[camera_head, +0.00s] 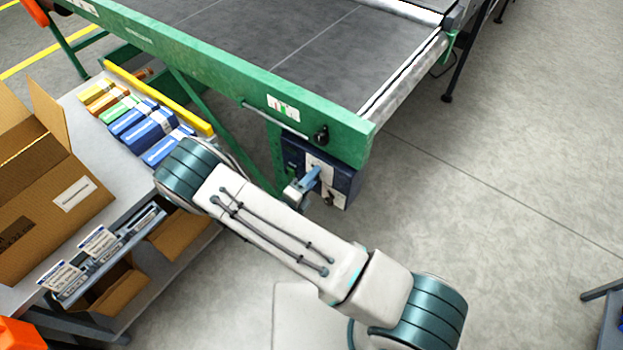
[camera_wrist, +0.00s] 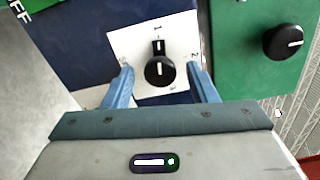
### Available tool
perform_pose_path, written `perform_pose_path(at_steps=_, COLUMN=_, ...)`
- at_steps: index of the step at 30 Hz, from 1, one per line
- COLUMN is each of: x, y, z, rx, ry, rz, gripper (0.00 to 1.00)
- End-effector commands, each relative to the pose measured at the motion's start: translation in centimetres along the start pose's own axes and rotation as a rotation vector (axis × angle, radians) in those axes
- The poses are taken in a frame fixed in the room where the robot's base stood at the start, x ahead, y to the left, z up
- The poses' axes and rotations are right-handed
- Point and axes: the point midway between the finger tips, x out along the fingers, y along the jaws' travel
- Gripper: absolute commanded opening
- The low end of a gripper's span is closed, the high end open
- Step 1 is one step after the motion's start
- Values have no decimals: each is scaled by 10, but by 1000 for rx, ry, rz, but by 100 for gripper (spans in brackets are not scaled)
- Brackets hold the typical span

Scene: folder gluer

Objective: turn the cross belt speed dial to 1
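A black dial (camera_wrist: 160,72) sits on a white plate (camera_wrist: 125,45) with small marks around it, one above and one at the right. Its white line points roughly up in the wrist view, toward the top mark, which looks like a 1. The plate is on a dark blue control box (camera_head: 345,185) below the green machine frame. My gripper (camera_wrist: 159,80) is open, its two blue fingers on either side of the dial with visible gaps. In the head view my gripper (camera_head: 304,184) is at the box front, partly covering the plate.
A second black knob (camera_wrist: 283,42) is on the green frame (camera_head: 345,135) beside the box. A grey table (camera_head: 115,205) with an open cardboard box (camera_head: 60,205) and several small cartons stands at the left.

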Motion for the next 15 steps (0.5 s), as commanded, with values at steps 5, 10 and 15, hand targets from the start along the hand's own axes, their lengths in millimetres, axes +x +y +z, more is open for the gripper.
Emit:
perform_pose_path(at_steps=5, x=0, y=0, z=0, rx=1, ry=-1, rz=-1, gripper=52)
perform_pose_path(at_steps=10, x=-5, y=0, z=1, rx=2, ry=-2, rz=0, gripper=52)
perform_pose_path(at_steps=15, x=-31, y=0, z=1, rx=1, ry=-4, rz=1, gripper=52)
